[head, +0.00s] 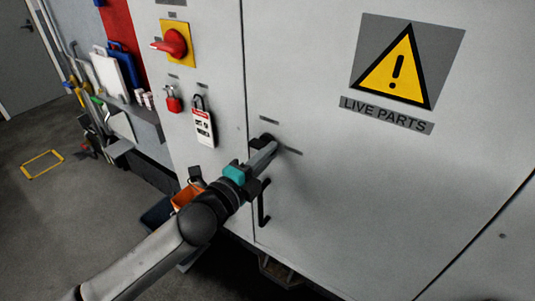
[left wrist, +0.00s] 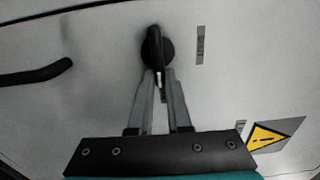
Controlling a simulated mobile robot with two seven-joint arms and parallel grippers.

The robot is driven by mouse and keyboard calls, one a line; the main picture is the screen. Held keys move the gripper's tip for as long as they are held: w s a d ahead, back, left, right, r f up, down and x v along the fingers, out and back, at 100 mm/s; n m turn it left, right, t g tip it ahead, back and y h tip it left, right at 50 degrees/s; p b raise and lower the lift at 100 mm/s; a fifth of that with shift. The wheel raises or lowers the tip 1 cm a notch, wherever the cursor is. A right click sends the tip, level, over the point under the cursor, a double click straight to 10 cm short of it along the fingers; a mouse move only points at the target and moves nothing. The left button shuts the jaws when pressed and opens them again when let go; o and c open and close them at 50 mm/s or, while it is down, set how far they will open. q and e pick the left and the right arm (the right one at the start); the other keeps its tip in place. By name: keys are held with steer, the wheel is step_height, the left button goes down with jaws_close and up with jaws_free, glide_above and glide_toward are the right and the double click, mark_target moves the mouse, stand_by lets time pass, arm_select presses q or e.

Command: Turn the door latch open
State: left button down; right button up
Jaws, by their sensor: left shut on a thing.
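The door latch (left wrist: 156,45) is a black knob with a raised grip bar on the pale grey cabinet door (head: 400,195). In the left wrist view it is at the top middle, between my fingertips. My left gripper (head: 268,150) is shut on the latch's bar, and its two grey fingers also show in the left wrist view (left wrist: 161,75). In the head view the latch (head: 265,139) is partly hidden by the gripper. The door looks closed, flush with the panel on its left. My right gripper is not in view.
A black door handle (head: 263,205) sits below the latch. On the left panel are a red rotary switch (head: 173,43), a red padlock (head: 173,100) and a tagged lock (head: 202,125). A yellow warning sign (head: 400,68) is on the door. Open floor lies at the left.

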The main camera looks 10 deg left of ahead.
arm_select(q)
steer(key=c, duration=0.9)
jaws_free()
steer(key=shift+o, duration=0.2)
steer(key=b+v, duration=0.3)
steer(key=v, duration=1.2)
steer(key=shift+s+a, duration=0.1)
